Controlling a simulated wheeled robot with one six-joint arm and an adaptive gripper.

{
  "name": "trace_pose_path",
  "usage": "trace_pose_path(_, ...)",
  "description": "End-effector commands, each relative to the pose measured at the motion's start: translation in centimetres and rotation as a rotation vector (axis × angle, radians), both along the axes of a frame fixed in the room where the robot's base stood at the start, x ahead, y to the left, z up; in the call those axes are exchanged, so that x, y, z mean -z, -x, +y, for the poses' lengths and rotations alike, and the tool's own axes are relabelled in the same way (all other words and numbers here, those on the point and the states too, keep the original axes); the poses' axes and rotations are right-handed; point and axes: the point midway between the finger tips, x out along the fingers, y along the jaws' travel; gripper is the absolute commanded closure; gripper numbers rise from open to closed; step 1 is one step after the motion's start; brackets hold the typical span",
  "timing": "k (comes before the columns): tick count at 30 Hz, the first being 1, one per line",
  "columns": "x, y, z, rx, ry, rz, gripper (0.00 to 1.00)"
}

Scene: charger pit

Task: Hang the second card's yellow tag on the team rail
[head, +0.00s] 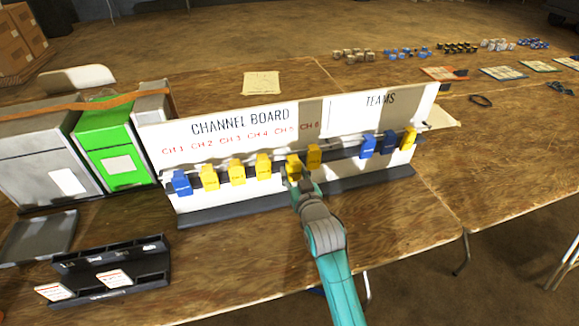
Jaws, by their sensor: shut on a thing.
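The white channel board (232,132) stands on the table, with labels CH1 to CH6. A blue tag (181,183) hangs at its left end, followed by several yellow tags along the dark rail. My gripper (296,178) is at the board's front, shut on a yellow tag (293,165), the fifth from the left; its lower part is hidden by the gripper. Another yellow tag (314,156) hangs just to the right. Under TEAMS, the team rail (424,134) holds two blue tags (367,147) and one yellow tag (408,139). Two cards (114,279) lie in a black rack; their text is unreadable.
A green box (106,148) and grey boxes (46,163) stand left of the board. A grey tray (38,236) lies at the front left. A paper sheet (261,83) lies behind the board. The table right of my arm is clear.

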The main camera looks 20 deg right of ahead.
Motion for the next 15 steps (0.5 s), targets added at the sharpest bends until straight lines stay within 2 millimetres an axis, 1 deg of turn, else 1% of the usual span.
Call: trace_pose_path(15,0.1,3.6,0.0,0.000,0.000,-0.001,0.87)
